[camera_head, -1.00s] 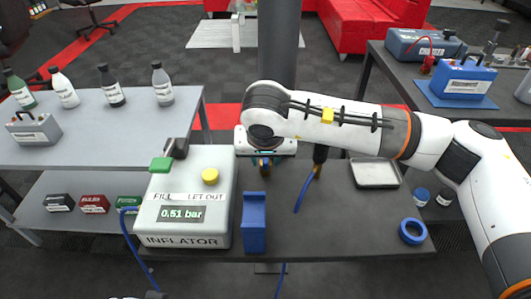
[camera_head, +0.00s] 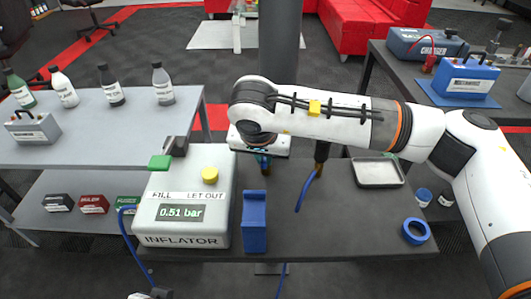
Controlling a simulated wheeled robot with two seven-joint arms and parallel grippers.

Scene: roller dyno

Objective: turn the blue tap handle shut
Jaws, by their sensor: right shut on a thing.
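A small blue part, which looks like the blue tap handle (camera_head: 263,162), shows just under my right gripper (camera_head: 263,153) on the dark table, behind the blue block. My right arm comes in from the right and its gripper points down, shut on that part. The hand covers most of the handle and the tap, so its angle cannot be read.
The white inflator (camera_head: 187,225) reads 0.51 bar and stands left of a blue upright block (camera_head: 254,222). A blue hose end (camera_head: 305,190), a metal tray (camera_head: 378,172) and a blue tape ring (camera_head: 416,231) are to the right. The table's front middle is clear.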

